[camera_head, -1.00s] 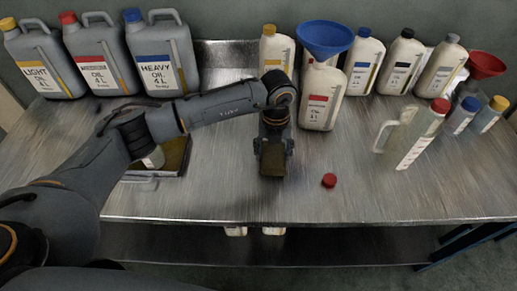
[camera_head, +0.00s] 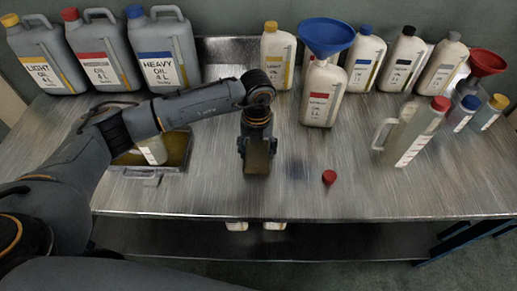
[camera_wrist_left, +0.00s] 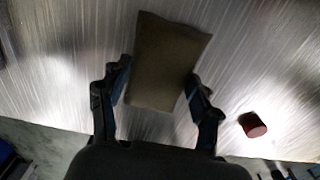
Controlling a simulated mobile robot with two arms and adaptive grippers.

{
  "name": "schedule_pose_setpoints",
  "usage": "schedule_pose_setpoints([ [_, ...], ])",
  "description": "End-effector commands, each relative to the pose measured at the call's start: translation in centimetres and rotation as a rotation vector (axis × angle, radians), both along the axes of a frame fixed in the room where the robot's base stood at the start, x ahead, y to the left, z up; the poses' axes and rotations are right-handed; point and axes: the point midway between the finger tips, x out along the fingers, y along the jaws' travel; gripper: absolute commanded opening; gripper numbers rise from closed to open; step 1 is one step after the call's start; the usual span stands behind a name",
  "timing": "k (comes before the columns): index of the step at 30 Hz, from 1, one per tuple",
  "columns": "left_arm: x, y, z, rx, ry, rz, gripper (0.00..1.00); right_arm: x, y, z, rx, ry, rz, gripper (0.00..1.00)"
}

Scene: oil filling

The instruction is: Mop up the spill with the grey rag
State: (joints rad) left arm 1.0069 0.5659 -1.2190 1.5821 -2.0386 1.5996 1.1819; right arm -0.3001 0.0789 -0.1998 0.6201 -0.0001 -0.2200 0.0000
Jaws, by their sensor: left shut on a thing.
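My left gripper (camera_head: 257,148) is low over the middle of the metal table, pointing down. It is shut on the grey rag (camera_head: 259,161), which looks brownish-grey here. In the left wrist view the rag (camera_wrist_left: 166,58) is a flat, roughly rectangular piece between the fingers (camera_wrist_left: 160,76). I cannot tell whether it touches the table. A faint dark bluish patch (camera_head: 297,169) shows on the metal just right of the gripper; I cannot tell whether it is the spill or a shadow. My right gripper is not in view.
A red cap (camera_head: 329,177) lies right of the gripper. Behind stands a bottle (camera_head: 321,100) with a blue funnel (camera_head: 326,34). A tray (camera_head: 171,174) holding a bottle is at left, partly behind my arm. A clear jug (camera_head: 411,130) stands at right. The table's front middle is free.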

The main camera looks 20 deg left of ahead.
Motion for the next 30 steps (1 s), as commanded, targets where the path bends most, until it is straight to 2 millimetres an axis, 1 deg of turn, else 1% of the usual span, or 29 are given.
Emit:
schedule_pose_setpoints([
  [6,0.0,0.0,2.6,-0.001,-0.001,-0.001,0.38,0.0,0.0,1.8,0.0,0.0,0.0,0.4],
  [16,0.1,0.0,6.5,0.0,-0.002,0.001,0.38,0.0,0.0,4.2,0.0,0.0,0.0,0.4],
  [19,0.1,0.0,7.0,0.001,-0.002,0.001,0.38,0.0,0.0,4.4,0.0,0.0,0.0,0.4],
  [26,0.0,0.0,6.9,-0.001,-0.001,0.0,0.38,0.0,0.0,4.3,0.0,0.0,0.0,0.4],
  [30,0.0,0.0,7.2,-0.001,-0.002,-0.048,0.38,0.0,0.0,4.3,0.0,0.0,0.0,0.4],
])
